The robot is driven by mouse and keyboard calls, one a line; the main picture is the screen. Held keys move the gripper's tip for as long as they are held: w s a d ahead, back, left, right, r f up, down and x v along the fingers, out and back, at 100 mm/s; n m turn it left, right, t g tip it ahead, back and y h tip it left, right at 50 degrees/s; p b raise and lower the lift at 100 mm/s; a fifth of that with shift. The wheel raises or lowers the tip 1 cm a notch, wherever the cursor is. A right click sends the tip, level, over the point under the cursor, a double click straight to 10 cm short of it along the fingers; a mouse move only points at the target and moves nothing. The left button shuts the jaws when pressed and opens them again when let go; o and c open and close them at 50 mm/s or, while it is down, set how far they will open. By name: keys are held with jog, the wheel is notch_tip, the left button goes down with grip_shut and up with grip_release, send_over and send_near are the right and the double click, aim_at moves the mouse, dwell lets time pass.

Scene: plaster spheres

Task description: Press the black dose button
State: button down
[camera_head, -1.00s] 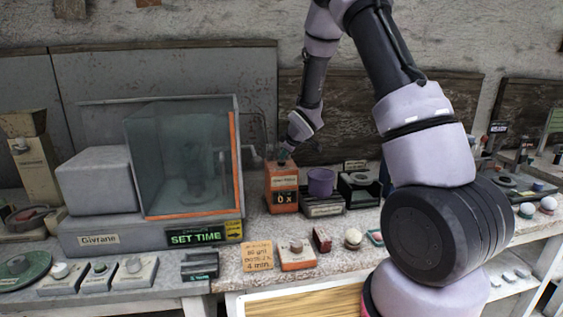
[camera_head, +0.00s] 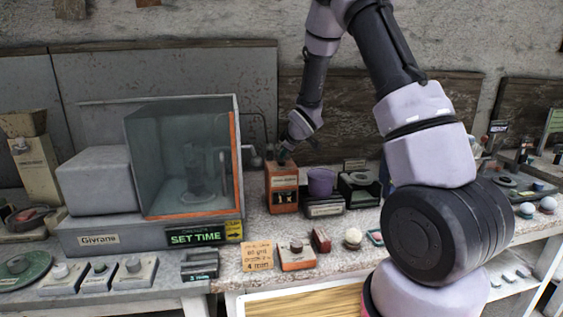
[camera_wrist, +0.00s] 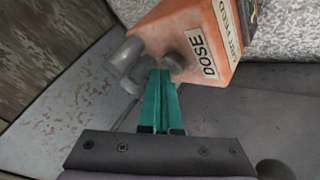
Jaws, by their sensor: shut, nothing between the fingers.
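The orange dose box (camera_head: 284,197) stands on the counter to the right of the glass chamber. In the wrist view the box (camera_wrist: 222,75) shows tilted, with a DOSE label (camera_wrist: 209,56). A dark rounded button (camera_wrist: 194,44) sits beside that label, and its face is partly out of sight. My gripper (camera_wrist: 162,74) is shut and empty, its green fingertips at the box's edge close below the button. Whether they touch it I cannot tell. In the head view my gripper (camera_head: 283,160) is just above the box's top.
A grey curved fitting (camera_wrist: 125,62) lies close left of my fingertips. The glass chamber (camera_head: 185,155) stands left of the box. A purple cup (camera_head: 320,182) and a black device (camera_head: 358,190) stand close on its right. Small items line the counter front.

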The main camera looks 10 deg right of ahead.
aim_at(283, 161)
jog(key=shift+r, duration=0.5)
jog(key=shift+r, duration=0.1)
jog(key=shift+r, duration=2.4)
